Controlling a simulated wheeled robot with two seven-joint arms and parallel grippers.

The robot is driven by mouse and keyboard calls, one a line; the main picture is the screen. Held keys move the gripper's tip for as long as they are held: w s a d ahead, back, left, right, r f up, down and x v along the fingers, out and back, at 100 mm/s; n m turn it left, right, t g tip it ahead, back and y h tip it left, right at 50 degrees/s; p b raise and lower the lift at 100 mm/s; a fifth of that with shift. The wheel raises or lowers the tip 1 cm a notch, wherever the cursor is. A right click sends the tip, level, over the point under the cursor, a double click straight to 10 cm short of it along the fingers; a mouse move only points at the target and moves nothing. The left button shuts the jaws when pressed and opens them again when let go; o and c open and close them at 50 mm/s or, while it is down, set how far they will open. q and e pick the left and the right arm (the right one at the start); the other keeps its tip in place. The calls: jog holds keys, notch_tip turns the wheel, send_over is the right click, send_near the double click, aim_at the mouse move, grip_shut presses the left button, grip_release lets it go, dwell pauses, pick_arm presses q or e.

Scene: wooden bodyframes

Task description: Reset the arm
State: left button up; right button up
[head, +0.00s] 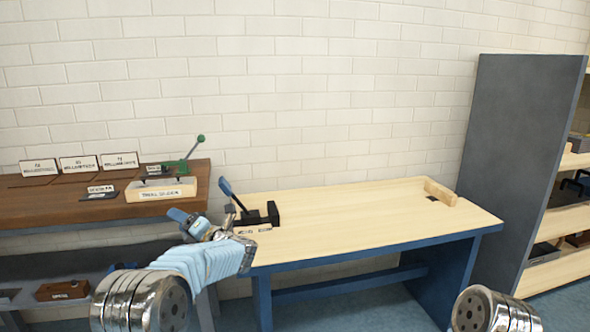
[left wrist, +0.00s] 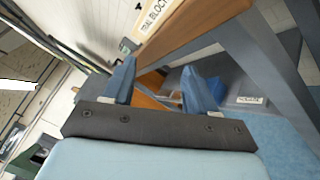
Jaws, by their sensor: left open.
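My left arm comes in from the lower left in the head view, with its gripper (head: 190,222) at the gap between the brown bench and the light wood table. In the left wrist view the two blue fingers of the left gripper (left wrist: 160,82) stand apart with nothing between them. The gripper is open and empty. Of my right arm only a silver link shows at the lower right of the head view; its gripper is out of view.
The brown bench (head: 50,205) carries signs and a green-levered press (head: 180,166). A grey shelf unit (head: 515,170) stands right. The table's middle is clear.

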pick_arm(q)
notch_tip(320, 180, down, 13)
jog(key=d+m+t+h, duration=0.25)
jog(key=m+h, duration=0.25)
jog(key=m, duration=0.5)
jog(key=s+d+f+m+g+h, duration=0.1)
jog(key=s+d+f+m+h, duration=0.2)
jog(key=f, duration=0.4)
jog(key=s+d+f+m+g+h, duration=0.1)
jog(key=s+d+f+m+h, duration=0.15)
jog(key=s+f+m, duration=0.4)
jog(key=s+d+f+m+g+h, duration=0.1)
jog(key=s+f+m+h, duration=0.15)
jog(key=f, duration=0.65)
jog(key=s+d+f+m+g+h, duration=0.2)
jog(key=s+d+m+g, duration=0.1)
jog(key=s, duration=0.7)
jog(key=s+d+f+m+g+h, duration=0.2)
jog(key=s+d+f+m+g, duration=0.1)
jog(key=s, duration=0.6)
jog(key=s+d+f+m+g+h, duration=0.3)
jog(key=s+d+m, duration=0.1)
jog(key=s, duration=0.6)
jog(key=shift+s+d+f+m, duration=0.15)
jog(key=shift+s+f+m, duration=0.15)
jog(key=shift+m, duration=0.4)
